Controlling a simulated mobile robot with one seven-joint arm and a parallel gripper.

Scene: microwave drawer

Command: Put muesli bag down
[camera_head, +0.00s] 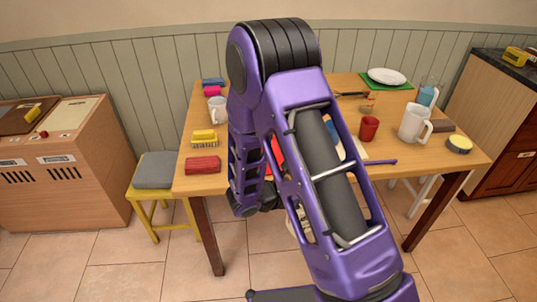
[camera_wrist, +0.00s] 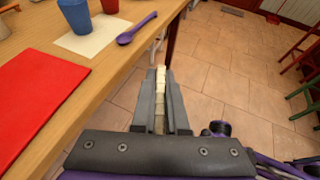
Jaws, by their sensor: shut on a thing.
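My gripper (camera_wrist: 160,105) points past the table's edge, over the tiled floor in the wrist view. Its fingers are shut on a narrow, pale cream thing (camera_wrist: 160,90), which I take to be the muesli bag seen edge-on; no label can be read. In the head view my purple arm stands in front of the table and hides most of the gripper and the bag. The wooden table (camera_head: 345,82) shows in the head view, and its edge (camera_wrist: 135,62) runs along the left of the wrist view.
In the wrist view, a red mat (camera_wrist: 35,95), a blue cup (camera_wrist: 75,14), a white napkin (camera_wrist: 95,38) and a purple spoon (camera_wrist: 137,28) lie near the edge. A yellow stool (camera_head: 155,190) stands left.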

